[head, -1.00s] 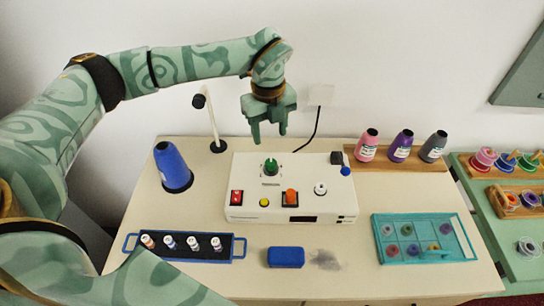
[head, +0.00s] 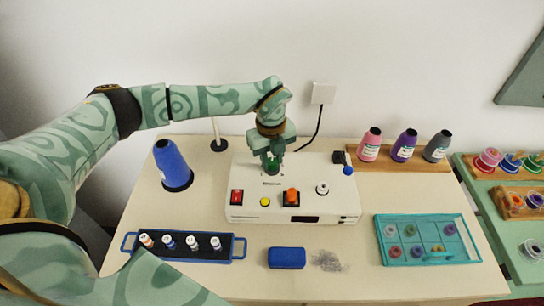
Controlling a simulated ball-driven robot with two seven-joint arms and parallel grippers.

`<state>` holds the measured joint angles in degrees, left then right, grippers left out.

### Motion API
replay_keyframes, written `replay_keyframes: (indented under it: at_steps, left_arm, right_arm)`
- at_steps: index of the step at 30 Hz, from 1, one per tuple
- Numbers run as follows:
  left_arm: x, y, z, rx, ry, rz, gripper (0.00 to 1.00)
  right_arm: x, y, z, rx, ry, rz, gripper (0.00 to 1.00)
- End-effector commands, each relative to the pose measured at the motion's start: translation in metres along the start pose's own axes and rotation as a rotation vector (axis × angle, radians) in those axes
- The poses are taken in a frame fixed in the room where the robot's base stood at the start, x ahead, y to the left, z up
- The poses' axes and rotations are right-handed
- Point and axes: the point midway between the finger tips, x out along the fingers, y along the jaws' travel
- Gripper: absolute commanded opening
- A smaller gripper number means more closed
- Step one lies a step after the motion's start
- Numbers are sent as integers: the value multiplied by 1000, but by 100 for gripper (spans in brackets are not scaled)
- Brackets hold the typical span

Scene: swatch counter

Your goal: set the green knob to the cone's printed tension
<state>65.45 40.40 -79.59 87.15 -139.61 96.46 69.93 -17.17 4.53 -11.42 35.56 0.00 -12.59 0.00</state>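The green knob (head: 270,166) stands on top of a white control box (head: 240,197) in the middle of the table. My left gripper (head: 271,165) points down from above, with its fingers around the knob's place. A blue cone (head: 171,164) stands on the table left of the box. A pale label shows low on its left side, too small to read. The knob's scale marks are mostly covered. My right gripper is not in view.
The box also carries a red switch (head: 236,197), a yellow button (head: 265,202), an orange button (head: 291,196) and a white knob (head: 322,189). A blue-edged tray (head: 130,246), blue block (head: 287,258), teal case (head: 377,230) and wooden cone rack (head: 388,164) surround it.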

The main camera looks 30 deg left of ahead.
Motion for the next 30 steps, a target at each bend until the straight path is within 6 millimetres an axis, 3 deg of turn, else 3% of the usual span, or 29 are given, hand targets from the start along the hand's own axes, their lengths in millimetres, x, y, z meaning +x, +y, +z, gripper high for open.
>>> replay_keyframes:
  at_steps: [14,30]
  left_arm:
    - [-2,0,0,72,1,0,6]
    - [-4,0,1,525,8,0,6]
  right_arm:
    - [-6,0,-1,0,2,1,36]
    - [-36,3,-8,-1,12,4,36]
